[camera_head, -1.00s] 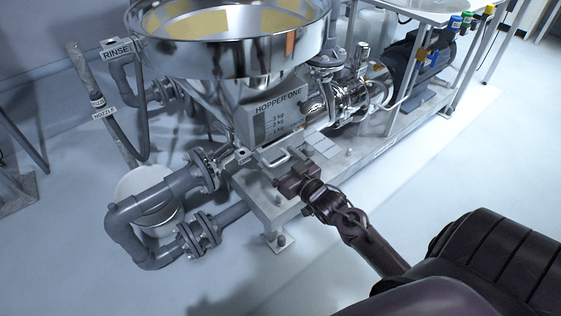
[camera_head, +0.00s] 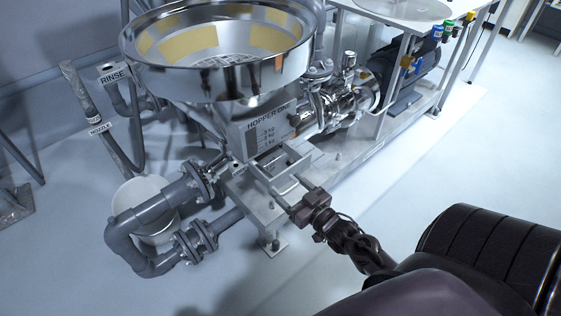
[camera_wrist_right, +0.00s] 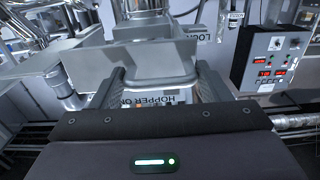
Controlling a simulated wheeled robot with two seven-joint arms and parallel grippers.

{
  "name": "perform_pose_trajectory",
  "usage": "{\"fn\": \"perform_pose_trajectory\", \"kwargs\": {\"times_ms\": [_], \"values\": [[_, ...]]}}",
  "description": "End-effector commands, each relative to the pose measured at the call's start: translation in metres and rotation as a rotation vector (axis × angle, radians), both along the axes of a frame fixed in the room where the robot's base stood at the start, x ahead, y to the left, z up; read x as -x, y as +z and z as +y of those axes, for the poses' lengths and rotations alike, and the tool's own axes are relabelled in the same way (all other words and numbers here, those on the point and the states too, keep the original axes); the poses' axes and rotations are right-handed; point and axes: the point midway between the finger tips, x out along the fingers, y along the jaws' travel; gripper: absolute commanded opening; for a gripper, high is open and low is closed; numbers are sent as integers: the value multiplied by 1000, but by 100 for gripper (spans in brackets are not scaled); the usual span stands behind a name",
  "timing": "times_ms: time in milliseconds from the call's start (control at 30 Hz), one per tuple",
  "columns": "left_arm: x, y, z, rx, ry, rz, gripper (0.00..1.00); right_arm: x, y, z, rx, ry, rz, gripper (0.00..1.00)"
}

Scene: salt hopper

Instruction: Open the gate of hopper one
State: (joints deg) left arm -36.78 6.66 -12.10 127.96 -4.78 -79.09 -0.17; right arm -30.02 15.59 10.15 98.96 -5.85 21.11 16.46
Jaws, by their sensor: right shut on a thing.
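Hopper one (camera_head: 210,75) is a shiny steel funnel with a wide rim. Its labelled body (camera_head: 268,128) shows at the middle of the head view, and the label also shows upside down in the wrist view (camera_wrist_right: 160,101). The slide gate (camera_head: 285,163) sticks out from under the body as a metal frame toward my right arm. My right gripper (camera_head: 301,199) is shut on the gate's handle at its outer end, clear of the hopper body. The fingers hide part of the handle. My left gripper is not in view.
Grey pipes with flanges (camera_head: 150,215) and a white bucket (camera_head: 146,196) stand left of the hopper. A steel pump (camera_head: 340,97) and a dark motor (camera_head: 420,70) stand behind to the right. The floor at right (camera_head: 420,160) is clear.

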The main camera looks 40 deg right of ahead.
Motion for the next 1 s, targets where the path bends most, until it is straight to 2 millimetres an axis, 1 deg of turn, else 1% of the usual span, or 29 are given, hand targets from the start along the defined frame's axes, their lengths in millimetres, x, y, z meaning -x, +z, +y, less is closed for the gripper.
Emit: {"fn": "perform_pose_trajectory", "kwargs": {"times_ms": [67,300,333,433,667,767,867,1000], "values": [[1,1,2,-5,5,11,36,3,0,0,-1,0,1,29],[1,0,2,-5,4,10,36,2,-1,0,-1,0,0,29],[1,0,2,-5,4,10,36,2,-1,0,-1,0,0,72],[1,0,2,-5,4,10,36,2,-1,0,-1,0,-1,86],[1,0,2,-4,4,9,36,2,0,0,0,0,-1,86],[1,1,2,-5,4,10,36,6,0,0,-1,0,0,86],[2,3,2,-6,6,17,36,18,0,-1,-1,-1,2,86],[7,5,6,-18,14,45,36,43,-1,-3,-1,-1,4,86]]}}
